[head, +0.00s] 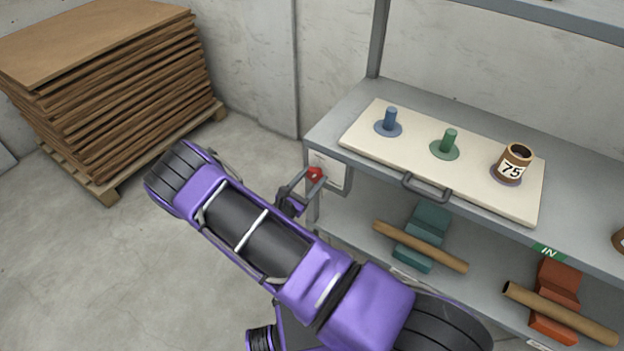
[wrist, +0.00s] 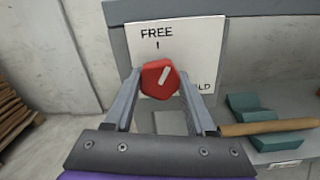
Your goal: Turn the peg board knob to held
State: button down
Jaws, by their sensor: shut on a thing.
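The red knob (head: 315,174) sits on a white plate (head: 335,173) at the left end of the shelf unit. In the wrist view the knob (wrist: 153,83) is between the two fingers of my gripper (wrist: 160,76), which is shut on it from both sides. The plate (wrist: 205,45) reads FREE above the knob, with a tick under it. At the lower right only "LD" of another label shows; a finger hides the rest. The knob's white mark points up and a little right, off the FREE tick. In the head view my gripper (head: 298,188) reaches the knob from the left.
The cream peg board (head: 410,158) with a handle (head: 427,188) lies on the upper shelf, with a blue peg, a green peg and a brown roll marked 75. Cardboard tubes lie on blocks below. A pallet of brown sheets (head: 110,80) stands left; the floor between is clear.

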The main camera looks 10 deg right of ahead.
jog(key=m, duration=0.4)
jog(key=shift+m+b, duration=0.3)
jog(key=shift+b, duration=0.1)
jog(key=m, duration=0.4)
jog(key=shift+f+m+b, duration=0.1)
jog(key=shift+m+b, duration=0.2)
jog(key=shift+b, duration=0.1)
jog(key=m+b, duration=0.1)
jog(key=m, duration=0.3)
jog(key=shift+m, duration=2.5)
jog(key=shift+c, duration=1.1)
grip_release()
jog(key=v, duration=1.7)
jog(key=shift+s, duration=0.2)
